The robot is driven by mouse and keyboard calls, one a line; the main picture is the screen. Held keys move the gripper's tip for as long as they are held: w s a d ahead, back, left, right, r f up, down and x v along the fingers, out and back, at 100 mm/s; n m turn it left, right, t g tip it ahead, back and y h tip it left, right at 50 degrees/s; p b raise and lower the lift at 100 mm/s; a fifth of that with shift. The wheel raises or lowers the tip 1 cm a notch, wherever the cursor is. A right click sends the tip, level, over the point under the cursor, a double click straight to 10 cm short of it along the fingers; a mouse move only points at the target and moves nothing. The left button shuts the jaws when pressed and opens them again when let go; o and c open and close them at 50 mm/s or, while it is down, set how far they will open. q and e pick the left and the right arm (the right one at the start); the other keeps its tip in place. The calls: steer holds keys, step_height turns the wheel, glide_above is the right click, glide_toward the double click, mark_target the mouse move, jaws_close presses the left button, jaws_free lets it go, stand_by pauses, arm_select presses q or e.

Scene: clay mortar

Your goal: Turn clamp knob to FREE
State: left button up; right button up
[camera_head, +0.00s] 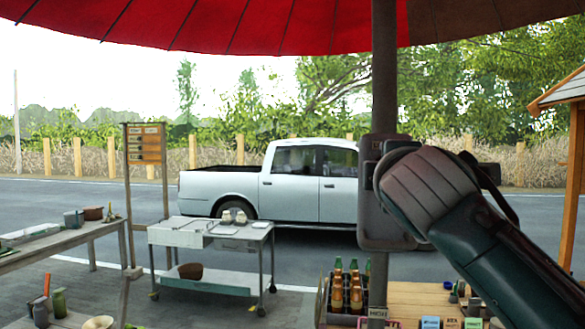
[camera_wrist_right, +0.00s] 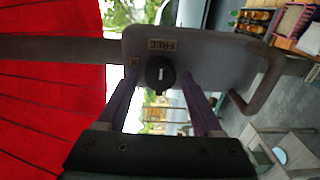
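In the right wrist view, a round black clamp knob (camera_wrist_right: 159,72) with a pale mark on its face sits on a grey clamp plate (camera_wrist_right: 220,60). A FREE label (camera_wrist_right: 161,44) shows upside down on the plate, above the knob in the picture. My right gripper (camera_wrist_right: 160,76) is open, with one finger on each side of the knob and what look like narrow gaps; contact cannot be told. In the head view, the clamp plate (camera_head: 376,220) is on a dark upright pole (camera_head: 384,70); my right arm hides the knob. My left gripper is not in view.
A red umbrella canopy (camera_head: 250,22) hangs overhead. A bottle crate (camera_head: 340,318) stands below the pole on a wooden table (camera_head: 415,294) with small boxes. A metal trolley (camera_head: 205,286) and a workbench (camera_head: 70,232) stand left. A grey handle (camera_wrist_right: 262,88) projects beside the plate.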

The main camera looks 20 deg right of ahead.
steer(key=shift+o, duration=0.9)
steer(key=b+v, duration=0.4)
steer(key=v, duration=0.6)
steer(key=shift+b, duration=0.4)
